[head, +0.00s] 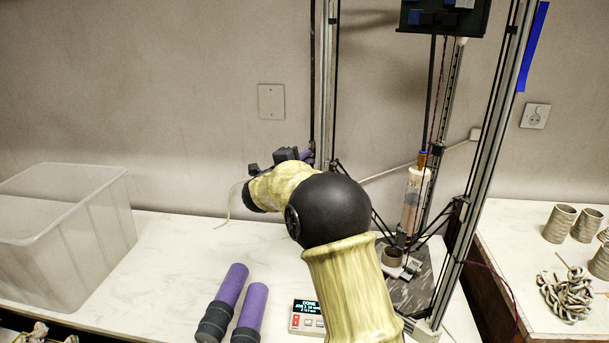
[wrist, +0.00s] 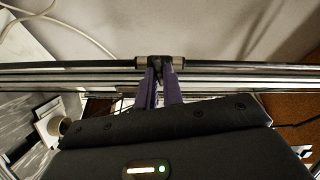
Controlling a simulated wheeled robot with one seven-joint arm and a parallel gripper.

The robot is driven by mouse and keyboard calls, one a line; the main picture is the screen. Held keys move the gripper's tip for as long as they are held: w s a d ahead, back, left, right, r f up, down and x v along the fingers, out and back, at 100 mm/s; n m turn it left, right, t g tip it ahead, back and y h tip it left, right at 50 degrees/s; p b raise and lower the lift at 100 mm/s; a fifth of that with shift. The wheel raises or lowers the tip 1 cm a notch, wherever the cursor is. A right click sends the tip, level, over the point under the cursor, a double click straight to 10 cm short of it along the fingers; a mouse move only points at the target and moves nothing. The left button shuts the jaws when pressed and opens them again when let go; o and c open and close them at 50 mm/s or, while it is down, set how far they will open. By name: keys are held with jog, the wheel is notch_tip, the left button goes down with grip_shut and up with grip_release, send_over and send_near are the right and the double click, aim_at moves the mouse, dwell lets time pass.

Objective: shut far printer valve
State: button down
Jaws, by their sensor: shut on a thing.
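The delta clay printer (head: 485,150) stands on the white table, with a black line running up beside its left column. My arm reaches to that column, and a bit of my gripper's purple finger (head: 306,156) shows there. In the wrist view my gripper (wrist: 160,72) has its purple fingers closed on a small dark fitting, the valve (wrist: 160,61), on the black line (wrist: 90,66). The valve is mostly hidden by the fingers, so its handle angle is unclear. In the head view I cannot make out the valve.
A clear bin (head: 60,222) stands at the left. Two purple tubes with dark ends (head: 228,290) lie in front, near a control box (head: 308,317) whose screen reads DONE. Clay cups (head: 559,223) and a clay coil (head: 566,295) are on the right table. The table behind the purple tubes is clear.

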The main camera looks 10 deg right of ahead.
jog(key=shift+f+m+b, duration=0.25)
jog(key=shift+m+b, duration=0.4)
jog(key=shift+b, duration=0.15)
jog(key=shift+f+m+b, duration=0.2)
jog(key=shift+m+b, duration=0.45)
jog(key=shift+b, duration=0.1)
jog(key=shift+r, duration=0.1)
jog(key=c, duration=1.7)
grip_release()
jog(key=shift+s+a, duration=0.1)
jog(key=shift+o, duration=0.8)
jog(key=shift+r, duration=0.2)
jog(key=b+v, duration=0.2)
jog(key=v, duration=1.5)
jog(key=shift+a, duration=0.2)
jog(key=shift+s, duration=0.1)
